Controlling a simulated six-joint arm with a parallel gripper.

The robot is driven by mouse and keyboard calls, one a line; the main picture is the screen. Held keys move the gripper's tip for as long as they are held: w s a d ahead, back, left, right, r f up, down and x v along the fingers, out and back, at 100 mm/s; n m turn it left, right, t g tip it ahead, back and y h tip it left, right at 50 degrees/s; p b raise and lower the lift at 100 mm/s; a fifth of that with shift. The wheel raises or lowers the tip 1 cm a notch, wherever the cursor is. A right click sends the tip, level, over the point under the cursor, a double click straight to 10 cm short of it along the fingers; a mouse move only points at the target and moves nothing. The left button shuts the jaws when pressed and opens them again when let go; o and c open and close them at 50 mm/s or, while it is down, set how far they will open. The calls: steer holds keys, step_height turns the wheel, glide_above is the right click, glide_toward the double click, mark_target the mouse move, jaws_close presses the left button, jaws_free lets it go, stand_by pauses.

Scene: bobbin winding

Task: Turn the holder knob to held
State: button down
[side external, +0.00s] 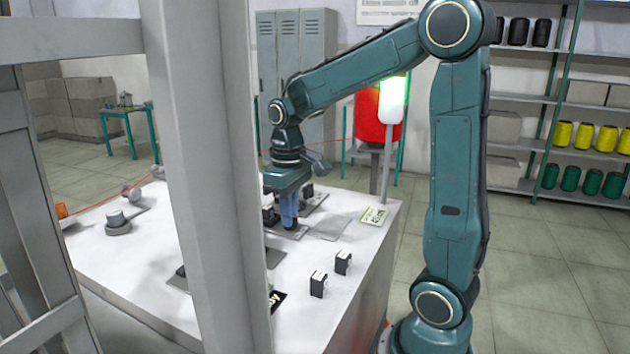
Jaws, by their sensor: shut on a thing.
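My gripper (289,224) points straight down over the white table, with its blue fingers low at a grey plate (298,234). The fingers are shut on a small dark thing at the plate, most likely the holder knob. The fingers hide most of it, so its turned position and any held marking cannot be read.
Two small black blocks with white faces stand near the table's front right, one (318,284) nearer than the other (343,262). A green-white card (374,216) lies by the right edge. A grey post (205,180) hides part of the table. A red thread (345,139) runs behind my wrist.

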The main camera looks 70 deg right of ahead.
steer(key=shift+w+r, duration=0.1)
stand_by(0.3)
steer(key=c, duration=1.5)
jaws_free()
steer(key=shift+r, duration=0.1)
step_height(320, 180, up, 14)
steer(key=shift+f, duration=0.2)
steer(key=s+a+f+t, duration=0.2)
steer(key=s+a, duration=0.1)
steer(key=s, duration=0.1)
steer(key=s+a+f+t, duration=0.1)
steer(key=s+a+f, duration=0.2)
steer(key=s+a, duration=0.1)
steer(key=s+a+f+n+t, duration=0.1)
steer(key=s+a+f+t, duration=0.1)
steer(key=s+a+f, duration=0.1)
steer(key=shift+s+a+f+t, duration=0.1)
steer(key=shift+s+a+t, duration=0.05)
steer(key=shift+s, duration=0.3)
steer(key=shift+s+a+t, duration=0.1)
steer(key=shift+s+t, duration=0.05)
steer(key=shift+s, duration=0.3)
